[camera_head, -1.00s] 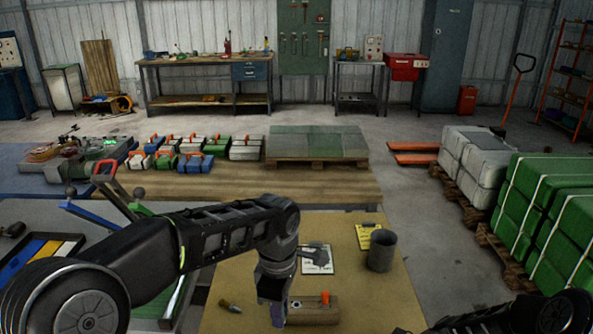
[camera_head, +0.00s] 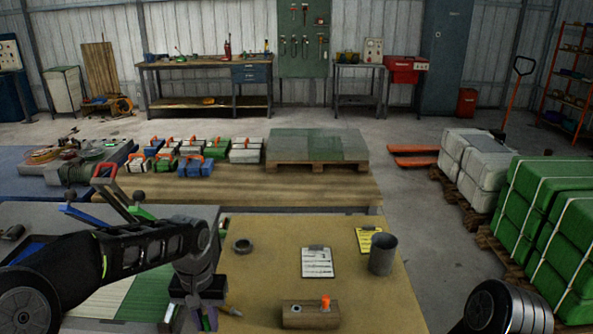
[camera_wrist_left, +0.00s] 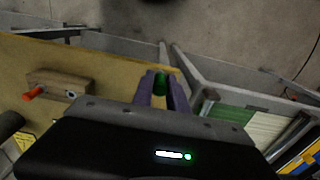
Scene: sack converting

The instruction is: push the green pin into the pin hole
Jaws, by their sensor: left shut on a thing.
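My left gripper (camera_head: 205,320) is at the table's left front edge, left of the wooden block (camera_head: 310,316). In the left wrist view its fingers (camera_wrist_left: 160,90) are shut on the green pin (camera_wrist_left: 161,83), whose end shows between them. The wooden block also shows in the left wrist view (camera_wrist_left: 58,82), apart from the gripper. The block has a dark round pin hole (camera_head: 296,309) in its top left and an orange pin (camera_head: 325,302) standing at its right. My right gripper is out of view.
The tabletop between gripper and block is clear.

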